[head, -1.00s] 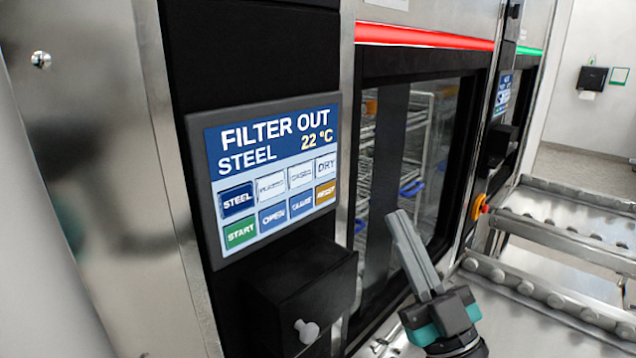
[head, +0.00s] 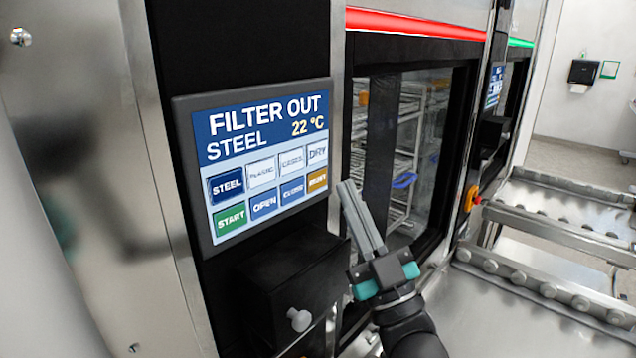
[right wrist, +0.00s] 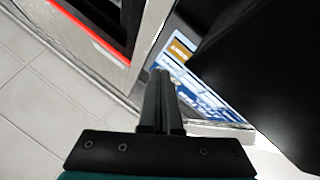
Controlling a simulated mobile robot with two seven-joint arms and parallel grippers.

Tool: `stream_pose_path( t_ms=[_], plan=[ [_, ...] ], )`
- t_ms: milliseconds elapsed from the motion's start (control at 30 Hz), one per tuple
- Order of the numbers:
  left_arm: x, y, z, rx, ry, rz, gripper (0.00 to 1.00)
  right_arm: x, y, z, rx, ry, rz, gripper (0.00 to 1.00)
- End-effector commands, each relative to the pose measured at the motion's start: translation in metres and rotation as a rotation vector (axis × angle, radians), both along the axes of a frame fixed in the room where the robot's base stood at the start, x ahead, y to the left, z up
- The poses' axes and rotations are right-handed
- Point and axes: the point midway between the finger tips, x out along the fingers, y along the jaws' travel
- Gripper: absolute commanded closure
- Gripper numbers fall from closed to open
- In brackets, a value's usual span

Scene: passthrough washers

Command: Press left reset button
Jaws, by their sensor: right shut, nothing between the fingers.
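The left washer's touch panel (head: 262,165) reads FILTER OUT, STEEL, 22 °C. Its orange reset button (head: 317,180) is at the right end of the lower button row, right of CLOSE. My right gripper (head: 350,186) is shut and empty, to the right of the panel and a little below the orange button, apart from it in the picture. In the right wrist view the shut fingers (right wrist: 160,76) point toward the panel (right wrist: 195,85), with the orange button (right wrist: 179,48) just beyond the fingertips. My left gripper is in neither view.
The washer's glass door (head: 415,150) with racks inside is behind my gripper, under a red light bar (head: 415,22). Roller conveyors (head: 560,280) and an orange-red knob (head: 472,198) are at right.

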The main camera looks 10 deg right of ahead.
Motion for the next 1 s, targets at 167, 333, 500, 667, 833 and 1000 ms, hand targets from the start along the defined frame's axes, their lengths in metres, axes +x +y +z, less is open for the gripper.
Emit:
stream_pose_path(
  t_ms=[167,333,500,667,833,1000],
  plan=[
    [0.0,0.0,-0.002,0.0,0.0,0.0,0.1,0.011,0.009,0.0,0.001,0.0,0.001,1.0],
    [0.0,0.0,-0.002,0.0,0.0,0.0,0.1,0.015,0.012,0.0,-0.002,0.001,0.0,1.0],
    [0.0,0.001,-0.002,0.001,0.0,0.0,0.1,0.015,0.012,0.0,-0.001,0.0,0.0,1.0],
    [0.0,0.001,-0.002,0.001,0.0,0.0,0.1,0.014,0.012,0.0,-0.001,0.0,0.001,1.0],
    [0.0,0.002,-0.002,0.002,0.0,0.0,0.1,0.014,0.012,0.0,-0.001,0.0,0.001,1.0],
    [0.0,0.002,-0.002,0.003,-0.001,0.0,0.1,0.014,0.012,0.0,-0.001,0.0,0.001,1.0]
  ],
)
